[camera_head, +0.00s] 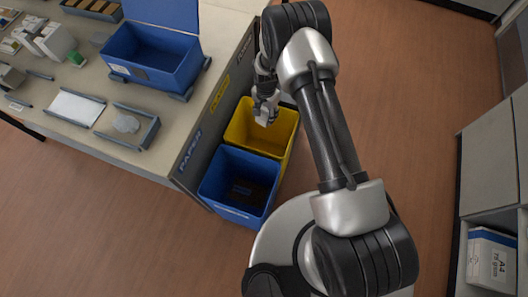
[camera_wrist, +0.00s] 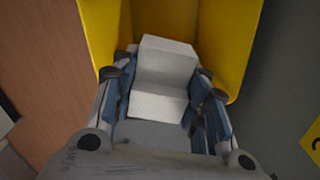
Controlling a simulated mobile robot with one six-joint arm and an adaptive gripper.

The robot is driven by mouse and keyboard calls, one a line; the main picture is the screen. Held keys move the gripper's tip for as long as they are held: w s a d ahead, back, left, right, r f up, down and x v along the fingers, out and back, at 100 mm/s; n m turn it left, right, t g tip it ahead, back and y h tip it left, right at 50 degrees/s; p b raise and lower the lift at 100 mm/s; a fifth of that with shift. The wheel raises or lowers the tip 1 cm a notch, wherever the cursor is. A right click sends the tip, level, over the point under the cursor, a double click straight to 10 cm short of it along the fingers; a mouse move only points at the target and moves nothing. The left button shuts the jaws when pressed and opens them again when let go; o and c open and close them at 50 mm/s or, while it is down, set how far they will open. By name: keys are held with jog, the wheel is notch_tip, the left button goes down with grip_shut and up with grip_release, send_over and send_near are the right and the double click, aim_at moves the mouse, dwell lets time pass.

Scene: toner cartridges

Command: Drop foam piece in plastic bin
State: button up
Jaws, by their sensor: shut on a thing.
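A white, stepped foam piece (camera_wrist: 163,75) is between the fingers of my gripper (camera_wrist: 165,105) in the wrist view. The gripper is shut on it. In the head view my gripper (camera_head: 266,108) points down over the yellow bin (camera_head: 283,123), with the foam piece (camera_head: 262,117) at its tips. The yellow bin's walls (camera_wrist: 227,40) surround the foam in the wrist view. How far the foam is from the bin's floor I cannot tell.
A blue bin (camera_head: 238,185) stands against the yellow one, by the table side with PAPER and PLASTIC labels. The table (camera_head: 105,85) holds an open blue box (camera_head: 155,55), trays and small parts. A shelf with A4 paper (camera_head: 492,258) stands right. Brown floor (camera_head: 420,110) is clear.

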jog(key=shift+f+b, duration=0.9)
jog(key=shift+f, duration=1.1)
jog(key=o, duration=0.7)
jog(key=shift+o, duration=0.2)
jog(key=shift+r, duration=0.15)
notch_tip(320, 180, up, 12)
jog(key=shift+f, duration=0.1)
